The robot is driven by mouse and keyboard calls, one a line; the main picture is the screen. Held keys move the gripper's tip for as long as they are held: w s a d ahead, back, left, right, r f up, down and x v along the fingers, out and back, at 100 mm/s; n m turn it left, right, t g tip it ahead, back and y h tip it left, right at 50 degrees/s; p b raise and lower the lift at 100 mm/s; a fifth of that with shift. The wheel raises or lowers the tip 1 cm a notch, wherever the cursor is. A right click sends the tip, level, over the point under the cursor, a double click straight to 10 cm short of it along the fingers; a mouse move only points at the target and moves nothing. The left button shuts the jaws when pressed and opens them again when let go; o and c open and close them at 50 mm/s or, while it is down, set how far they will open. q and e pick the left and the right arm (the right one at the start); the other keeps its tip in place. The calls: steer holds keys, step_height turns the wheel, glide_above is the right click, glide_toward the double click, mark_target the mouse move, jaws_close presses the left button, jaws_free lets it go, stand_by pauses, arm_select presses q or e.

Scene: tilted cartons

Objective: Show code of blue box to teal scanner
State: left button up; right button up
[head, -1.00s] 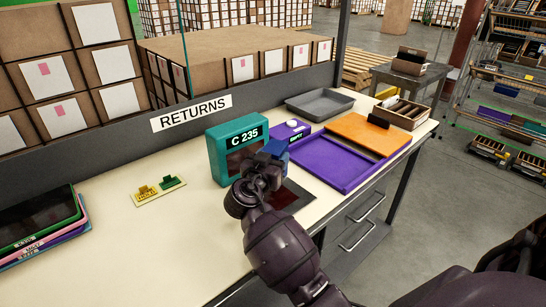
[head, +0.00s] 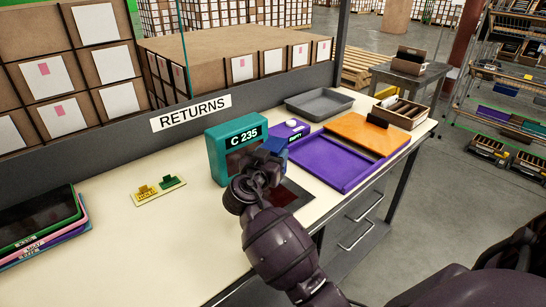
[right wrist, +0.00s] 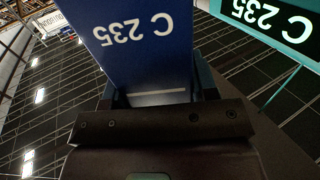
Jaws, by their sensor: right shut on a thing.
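The blue box (head: 278,147) is held in my right gripper (head: 262,163), which is shut on it right in front of the teal scanner (head: 216,158). In the right wrist view the blue box (right wrist: 140,32) fills the upper middle and a face reading "C 235" shows. The teal scanner (right wrist: 309,55) is at the upper right there, and its display also reads "C 235". My gripper hides part of the scanner's dark window, and I cannot tell whether box and scanner touch. The box's code is not visible. My left gripper is not in view.
A purple tray (head: 318,178), an orange board (head: 352,130) and a grey tray (head: 320,98) lie to the right. A dark red panel (head: 290,197) is set in the counter beside my arm. Small yellow (head: 146,196) and green (head: 171,182) pieces lie left; the counter around them is clear.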

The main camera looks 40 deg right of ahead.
mark_target(272, 145)
steer(key=shift+r+p, duration=0.9)
steer(key=shift+r, duration=1.75)
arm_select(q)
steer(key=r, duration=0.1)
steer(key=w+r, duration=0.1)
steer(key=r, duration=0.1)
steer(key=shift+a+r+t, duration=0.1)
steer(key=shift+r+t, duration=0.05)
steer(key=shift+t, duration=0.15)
arm_select(e)
steer(key=shift+f, duration=0.1)
